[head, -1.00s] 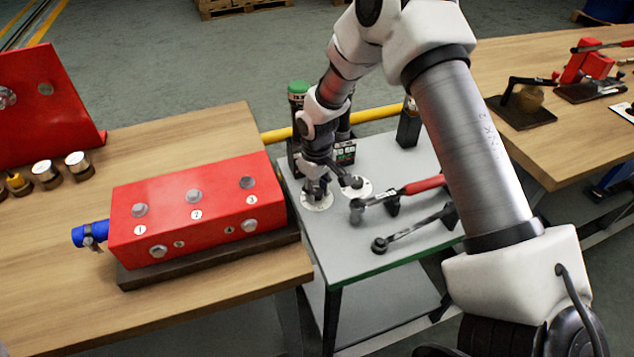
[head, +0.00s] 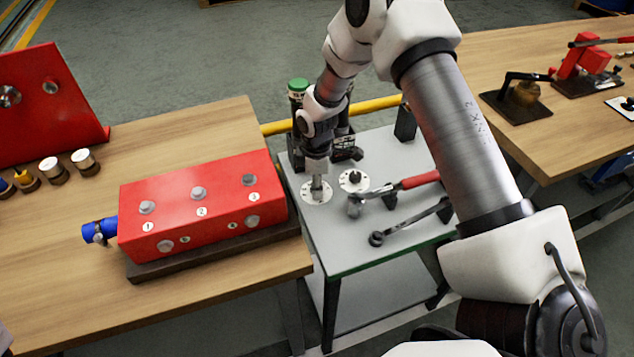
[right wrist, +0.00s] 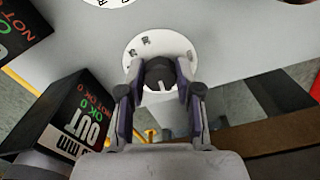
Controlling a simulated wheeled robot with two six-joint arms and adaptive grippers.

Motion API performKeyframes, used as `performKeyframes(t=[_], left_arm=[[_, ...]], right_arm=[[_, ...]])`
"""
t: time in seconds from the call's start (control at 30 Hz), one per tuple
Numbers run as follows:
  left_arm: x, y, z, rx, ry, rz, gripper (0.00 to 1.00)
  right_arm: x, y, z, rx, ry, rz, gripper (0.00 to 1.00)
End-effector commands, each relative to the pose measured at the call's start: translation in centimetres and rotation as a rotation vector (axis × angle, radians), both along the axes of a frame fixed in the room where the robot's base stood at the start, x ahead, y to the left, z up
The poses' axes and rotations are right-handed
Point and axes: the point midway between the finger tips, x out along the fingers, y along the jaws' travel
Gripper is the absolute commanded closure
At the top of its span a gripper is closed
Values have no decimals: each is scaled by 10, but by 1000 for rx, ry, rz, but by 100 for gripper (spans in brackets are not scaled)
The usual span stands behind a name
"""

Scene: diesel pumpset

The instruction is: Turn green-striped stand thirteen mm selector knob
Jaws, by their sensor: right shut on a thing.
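The grey stand (head: 345,250) with a green front edge stands right of the wooden bench. Two round white dials with dark knobs lie on its top. My right gripper (head: 317,188) points down over the left dial (head: 308,197). In the right wrist view its fingers are shut on the dark selector knob (right wrist: 160,73), which has a white pointer line. The white dial plate (right wrist: 150,43) shows behind it; its markings are too small to read. The other dial (head: 345,187), with its knob free, lies just right of the gripper. My left gripper is not in view.
A red-handled wrench (head: 420,180) and a dark wrench (head: 410,222) lie right of the dials. Black label boxes (right wrist: 68,115) stand close to the gripper. A red block (head: 200,205) sits on the left bench. A yellow rail (head: 375,115) runs behind.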

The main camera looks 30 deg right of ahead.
Motion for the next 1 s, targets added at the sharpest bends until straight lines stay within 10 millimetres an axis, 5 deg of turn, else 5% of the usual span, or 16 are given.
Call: performKeyframes(t=[0.7,0.73,0.77,1.0], left_arm=[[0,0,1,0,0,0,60],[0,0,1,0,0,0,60],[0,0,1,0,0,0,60],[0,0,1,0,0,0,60]], right_arm=[[0,0,0,0,0,83,100],[0,0,0,0,0,83,55],[0,0,0,0,0,83,45],[0,0,0,0,0,83,41]])
